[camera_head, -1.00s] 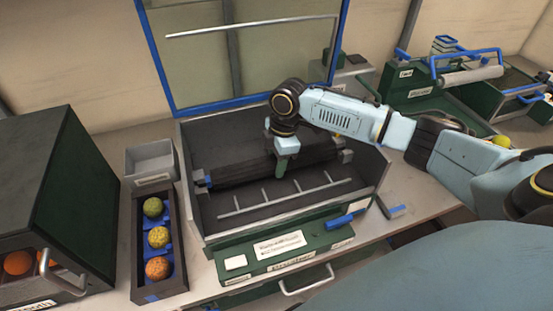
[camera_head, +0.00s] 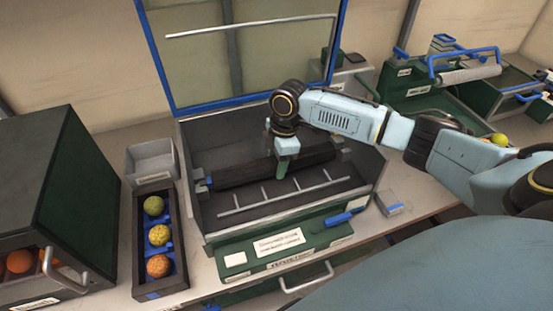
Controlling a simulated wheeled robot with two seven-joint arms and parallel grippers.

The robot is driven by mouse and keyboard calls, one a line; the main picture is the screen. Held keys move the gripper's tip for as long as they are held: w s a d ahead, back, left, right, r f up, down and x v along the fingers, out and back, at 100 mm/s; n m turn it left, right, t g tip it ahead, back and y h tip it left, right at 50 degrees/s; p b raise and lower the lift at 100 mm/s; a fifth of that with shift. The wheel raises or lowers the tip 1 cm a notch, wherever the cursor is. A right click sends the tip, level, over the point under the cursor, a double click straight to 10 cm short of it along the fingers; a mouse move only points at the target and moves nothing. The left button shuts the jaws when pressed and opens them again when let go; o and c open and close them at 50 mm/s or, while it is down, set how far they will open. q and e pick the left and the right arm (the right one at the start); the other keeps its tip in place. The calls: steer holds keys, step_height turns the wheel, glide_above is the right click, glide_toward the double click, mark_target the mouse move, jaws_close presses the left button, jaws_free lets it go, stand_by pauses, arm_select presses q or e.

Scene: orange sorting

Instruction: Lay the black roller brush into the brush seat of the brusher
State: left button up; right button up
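The black roller brush (camera_head: 235,174) lies lengthwise across the inside of the brusher (camera_head: 262,248), an open-topped dark green and grey box. Its ends are level with the left seat bracket (camera_head: 201,185) and the right seat bracket (camera_head: 344,156); full contact there is too small to tell. My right gripper (camera_head: 283,165) points down over the middle of the brush, with a green finger in front of it. The other finger is hidden, so its grip is unclear. My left gripper is out of view.
The brusher's blue-framed lid (camera_head: 240,50) stands raised behind. A slatted metal rack (camera_head: 285,193) lies in front of the brush. A tray (camera_head: 144,270) with several oranges and a grey bin (camera_head: 152,160) stand left.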

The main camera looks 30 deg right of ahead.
steer(key=shift+o, duration=0.8)
steer(key=shift+d+f, duration=0.1)
step_height(320, 180, up, 14)
steer(key=d, duration=0.1)
steer(key=shift+s+d+f+p, duration=0.25)
steer(key=shift+d+p, duration=0.15)
